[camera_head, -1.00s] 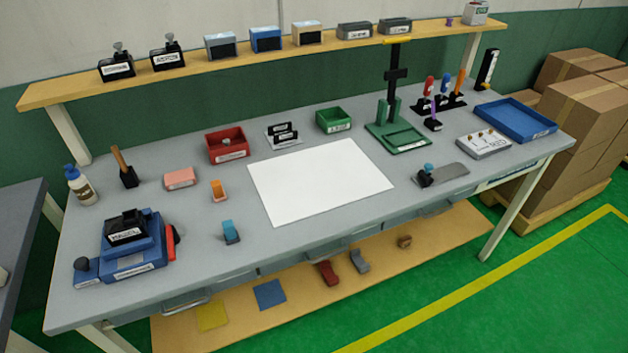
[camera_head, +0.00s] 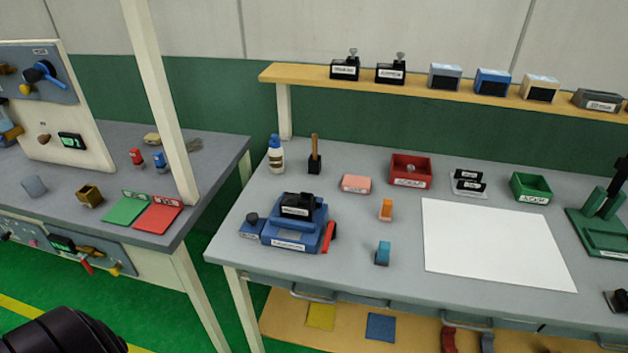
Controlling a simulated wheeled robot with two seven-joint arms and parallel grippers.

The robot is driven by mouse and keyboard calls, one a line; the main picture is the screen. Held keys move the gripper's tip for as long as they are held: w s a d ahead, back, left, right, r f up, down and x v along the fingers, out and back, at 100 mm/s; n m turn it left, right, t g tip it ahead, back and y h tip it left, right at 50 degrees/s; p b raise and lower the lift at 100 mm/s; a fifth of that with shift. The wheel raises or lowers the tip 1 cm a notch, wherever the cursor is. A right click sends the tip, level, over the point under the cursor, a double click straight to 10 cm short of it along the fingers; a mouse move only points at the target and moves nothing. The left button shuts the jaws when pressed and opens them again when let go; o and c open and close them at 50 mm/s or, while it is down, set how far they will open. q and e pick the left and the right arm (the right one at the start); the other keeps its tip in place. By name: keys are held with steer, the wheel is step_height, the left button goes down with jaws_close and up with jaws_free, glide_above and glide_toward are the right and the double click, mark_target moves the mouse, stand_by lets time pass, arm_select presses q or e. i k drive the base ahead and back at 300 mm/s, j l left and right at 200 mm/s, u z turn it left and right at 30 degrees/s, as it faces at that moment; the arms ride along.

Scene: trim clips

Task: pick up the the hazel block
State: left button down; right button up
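No label in view reads clearly enough for me to be sure which block is the hazel one. A black block (camera_head: 297,205) with a white label sits on top of a blue fixture (camera_head: 292,240) at the left of the grey workbench. Two black blocks with knobs (camera_head: 345,67) (camera_head: 390,74) stand on the wooden shelf, beside grey, blue and cream-sided blocks. A dark rounded part of my own arm shows at the bottom left corner. Neither of my grippers shows.
A white sheet (camera_head: 490,243) covers the bench middle. A red bin (camera_head: 411,172), pink block (camera_head: 356,184), orange piece (camera_head: 386,209), blue piece (camera_head: 383,253) and white bottle (camera_head: 276,155) stand around it. A second bench (camera_head: 130,160) is at left, with green floor between.

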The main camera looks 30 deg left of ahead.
mark_target(302, 206)
steer(key=u, duration=1.1)
